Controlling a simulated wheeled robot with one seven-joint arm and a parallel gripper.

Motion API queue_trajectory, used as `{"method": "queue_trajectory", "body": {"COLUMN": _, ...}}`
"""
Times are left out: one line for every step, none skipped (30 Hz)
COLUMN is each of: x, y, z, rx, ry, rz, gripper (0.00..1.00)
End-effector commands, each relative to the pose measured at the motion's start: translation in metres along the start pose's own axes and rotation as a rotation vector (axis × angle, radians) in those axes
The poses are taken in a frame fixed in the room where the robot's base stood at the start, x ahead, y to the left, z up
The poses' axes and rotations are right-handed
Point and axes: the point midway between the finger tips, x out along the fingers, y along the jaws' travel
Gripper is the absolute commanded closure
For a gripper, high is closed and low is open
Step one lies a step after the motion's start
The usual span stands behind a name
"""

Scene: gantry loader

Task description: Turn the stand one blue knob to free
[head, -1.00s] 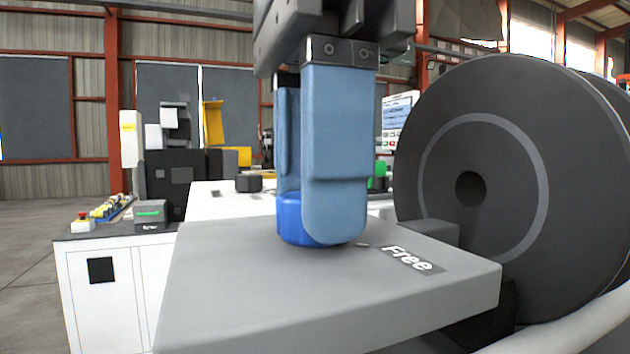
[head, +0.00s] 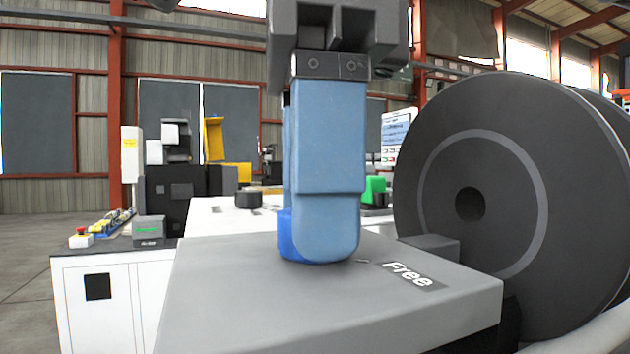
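The blue knob (head: 286,237) sits on top of a grey stand housing (head: 240,300). A dark label reading "Free" (head: 411,273) lies on the housing to the right of the knob, with a small light mark between them. My gripper (head: 322,240) points straight down at the knob, with its light-blue fingers at knob height. The near finger covers most of the knob, and the far finger is almost wholly hidden behind it. The knob appears to lie between the fingers. Contact on the far side is hidden.
A large dark reel (head: 480,130) stands close on the right, with a pale curved tube at lower right. A white cabinet (head: 110,290) with a grey box and an emergency button stands at left. Machines and a screen (head: 397,130) are behind.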

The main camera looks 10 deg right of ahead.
Motion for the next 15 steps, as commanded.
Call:
{"method": "queue_trajectory", "body": {"x": 0.0000, "y": 0.0001, "z": 0.0000, "rx": 0.000, "ry": 0.000, "rz": 0.000, "gripper": 0.46}}
{"method": "queue_trajectory", "body": {"x": 0.0001, "y": 0.0001, "z": 0.0000, "rx": -0.001, "ry": 0.000, "rz": 0.000, "gripper": 0.43}}
{"method": "queue_trajectory", "body": {"x": 0.0002, "y": 0.0002, "z": 0.0000, "rx": -0.001, "ry": 0.000, "rz": 0.000, "gripper": 0.39}}
{"method": "queue_trajectory", "body": {"x": 0.0002, "y": 0.0002, "z": 0.0000, "rx": -0.001, "ry": 0.001, "rz": 0.001, "gripper": 0.36}}
{"method": "queue_trajectory", "body": {"x": 0.0003, "y": 0.0003, "z": 0.0000, "rx": -0.001, "ry": 0.001, "rz": 0.001, "gripper": 0.33}}
{"method": "queue_trajectory", "body": {"x": 0.0004, "y": 0.0003, "z": 0.0000, "rx": -0.002, "ry": 0.001, "rz": 0.001, "gripper": 0.33}}
{"method": "queue_trajectory", "body": {"x": 0.0004, "y": 0.0004, "z": -0.0001, "rx": -0.002, "ry": 0.001, "rz": 0.001, "gripper": 0.33}}
{"method": "queue_trajectory", "body": {"x": 0.0004, "y": 0.0004, "z": 0.0000, "rx": -0.002, "ry": 0.001, "rz": 0.001, "gripper": 0.33}}
{"method": "queue_trajectory", "body": {"x": 0.0005, "y": 0.0004, "z": -0.0001, "rx": -0.002, "ry": 0.001, "rz": 0.001, "gripper": 0.33}}
{"method": "queue_trajectory", "body": {"x": 0.0005, "y": 0.0004, "z": 0.0000, "rx": -0.002, "ry": 0.001, "rz": 0.001, "gripper": 0.33}}
{"method": "queue_trajectory", "body": {"x": 0.0005, "y": 0.0004, "z": 0.0000, "rx": -0.002, "ry": 0.001, "rz": 0.001, "gripper": 0.33}}
{"method": "queue_trajectory", "body": {"x": -0.0001, "y": 0.0004, "z": 0.0000, "rx": -0.002, "ry": 0.001, "rz": 0.001, "gripper": 0.33}}
{"method": "queue_trajectory", "body": {"x": -0.0010, "y": 0.0004, "z": 0.0000, "rx": -0.002, "ry": 0.001, "rz": 0.001, "gripper": 0.33}}
{"method": "queue_trajectory", "body": {"x": -0.0026, "y": 0.0003, "z": 0.0000, "rx": -0.002, "ry": 0.001, "rz": 0.001, "gripper": 0.33}}
{"method": "queue_trajectory", "body": {"x": -0.0058, "y": 0.0002, "z": 0.0000, "rx": -0.002, "ry": 0.001, "rz": 0.001, "gripper": 0.33}}
